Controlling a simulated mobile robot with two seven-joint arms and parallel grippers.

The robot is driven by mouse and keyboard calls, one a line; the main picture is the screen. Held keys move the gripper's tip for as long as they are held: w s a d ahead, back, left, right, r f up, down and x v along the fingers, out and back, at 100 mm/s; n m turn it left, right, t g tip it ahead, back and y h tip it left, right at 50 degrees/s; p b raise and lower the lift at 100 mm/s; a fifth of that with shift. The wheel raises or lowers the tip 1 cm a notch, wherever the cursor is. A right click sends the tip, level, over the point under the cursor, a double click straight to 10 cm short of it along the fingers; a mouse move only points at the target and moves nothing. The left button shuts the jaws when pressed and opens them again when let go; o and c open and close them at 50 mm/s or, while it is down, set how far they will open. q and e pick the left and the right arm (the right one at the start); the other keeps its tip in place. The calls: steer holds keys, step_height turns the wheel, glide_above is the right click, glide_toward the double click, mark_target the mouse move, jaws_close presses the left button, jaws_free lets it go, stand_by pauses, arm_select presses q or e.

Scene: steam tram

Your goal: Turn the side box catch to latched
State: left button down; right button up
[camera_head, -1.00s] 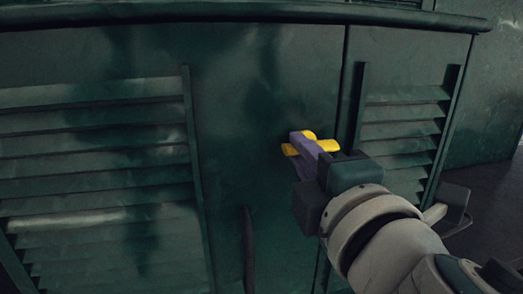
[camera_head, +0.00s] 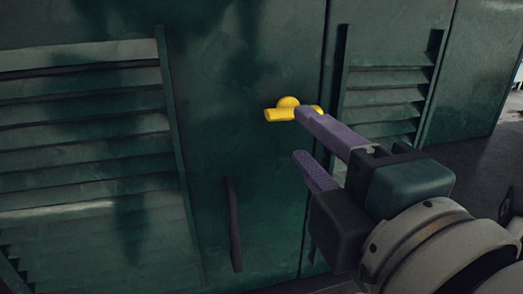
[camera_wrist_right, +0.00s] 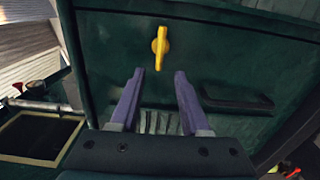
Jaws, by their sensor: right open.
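The side box catch (camera_head: 280,113) is a yellow turn-piece with a rounded hub on the dark green panel. Its bar lies roughly level in the head view. The wrist view shows the same catch (camera_wrist_right: 160,46) upright in the picture, beyond my fingertips. My right gripper (camera_head: 302,137) is open, with its purple fingers apart and nothing between them. Its upper finger covers part of the catch's right side in the head view. In the wrist view my right gripper (camera_wrist_right: 159,72) stands short of the catch, lined up with it. My left gripper is not in view.
A dark bar handle (camera_head: 234,225) stands upright on the panel below the catch. Louvred slats (camera_head: 85,150) lie to the left, and more slats (camera_head: 385,95) to the right. Dark floor shows at the far right.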

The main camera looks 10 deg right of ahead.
steer(key=s, duration=0.3)
steer(key=shift+b, duration=0.3)
steer(key=shift+w+d, duration=0.1)
steer(key=s+d+f+m+g+h, duration=0.2)
steer(key=d+f+m+g+h, duration=0.15)
steer(key=d+f+m, duration=0.35)
steer(key=s+f+m+g+y, duration=0.3)
steer(key=s+f+m+g, duration=0.7)
steer(key=s, duration=0.3)
step_height(320, 180, up, 30)
steer(key=p, duration=3)
steer(key=shift+s+a+r+g, duration=0.25)
steer(key=shift+s+g, duration=0.1)
steer(key=shift+g, duration=0.1)
